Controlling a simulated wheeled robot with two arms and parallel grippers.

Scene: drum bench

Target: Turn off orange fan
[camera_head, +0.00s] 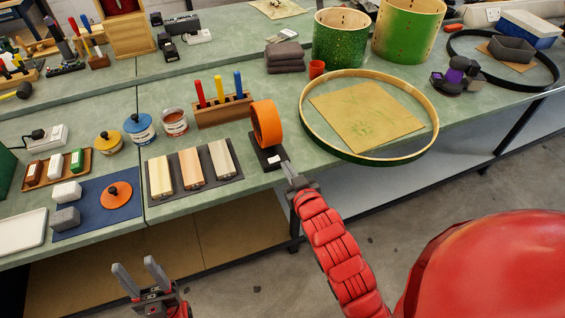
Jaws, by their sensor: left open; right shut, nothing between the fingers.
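The orange fan (266,126) is a thick orange ring standing upright on a small black base (262,154). It is near the bench's front edge, in the middle of the view. A small white patch (274,159) shows on its base; I cannot tell its switch position or whether the fan is running. My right gripper (285,160) is shut and empty, its fingertips at the front right of the base, close to the white patch. I cannot tell whether they touch it. My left gripper (139,270) is open and empty, low in front of the bench, away from the fan.
A large wooden hoop (433,112) lies right of the fan, around a tan sheet (365,115). A wooden rack (222,111) with coloured sticks stands behind left. A dark tray (225,179) with pale wooden blocks lies left. Green drum shells (340,38) stand behind.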

